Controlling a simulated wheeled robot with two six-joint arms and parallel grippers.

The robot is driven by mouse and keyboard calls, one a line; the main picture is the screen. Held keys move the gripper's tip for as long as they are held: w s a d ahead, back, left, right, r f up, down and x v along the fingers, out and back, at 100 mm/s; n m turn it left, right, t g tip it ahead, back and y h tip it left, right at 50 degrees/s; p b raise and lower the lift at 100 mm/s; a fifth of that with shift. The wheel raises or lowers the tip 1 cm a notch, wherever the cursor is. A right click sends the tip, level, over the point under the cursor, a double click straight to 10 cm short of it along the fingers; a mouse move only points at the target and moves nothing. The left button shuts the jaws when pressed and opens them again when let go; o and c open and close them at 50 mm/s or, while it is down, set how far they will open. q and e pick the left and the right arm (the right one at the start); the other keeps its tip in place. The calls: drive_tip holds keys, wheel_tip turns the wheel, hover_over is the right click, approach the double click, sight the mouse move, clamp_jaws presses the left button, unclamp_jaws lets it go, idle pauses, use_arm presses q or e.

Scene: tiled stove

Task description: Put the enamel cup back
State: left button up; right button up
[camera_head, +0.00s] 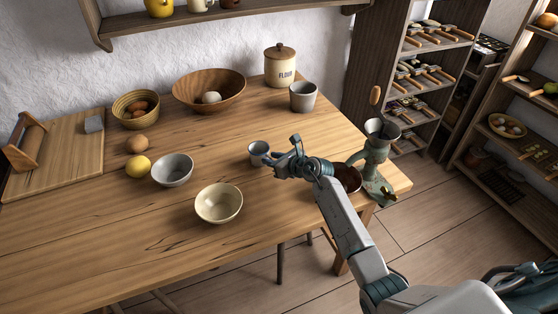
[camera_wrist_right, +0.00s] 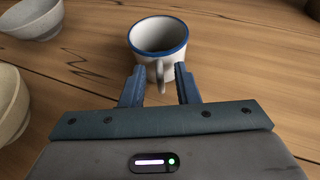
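The enamel cup (camera_head: 257,150) is a small pale cup standing upright on the wooden table, right of the middle. In the right wrist view the cup (camera_wrist_right: 150,62) is white with a blue rim, and looks empty; its handle points toward me. My right gripper (camera_head: 279,163) is just right of the cup. In the wrist view the right gripper (camera_wrist_right: 160,90) is open, with one finger on each side of the handle and gaps between them. The left gripper is not in view.
A grey bowl (camera_head: 172,170) and a cream bowl (camera_head: 219,204) stand left of the cup. Behind it are a grey pot (camera_head: 303,96) and a flour canister (camera_head: 281,67). A green grinder (camera_head: 375,160) stands at the right edge. A wall shelf (camera_head: 215,20) holds mugs.

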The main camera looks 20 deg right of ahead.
drive_tip(key=b+v, duration=0.1)
drive_tip(key=v, duration=1.1)
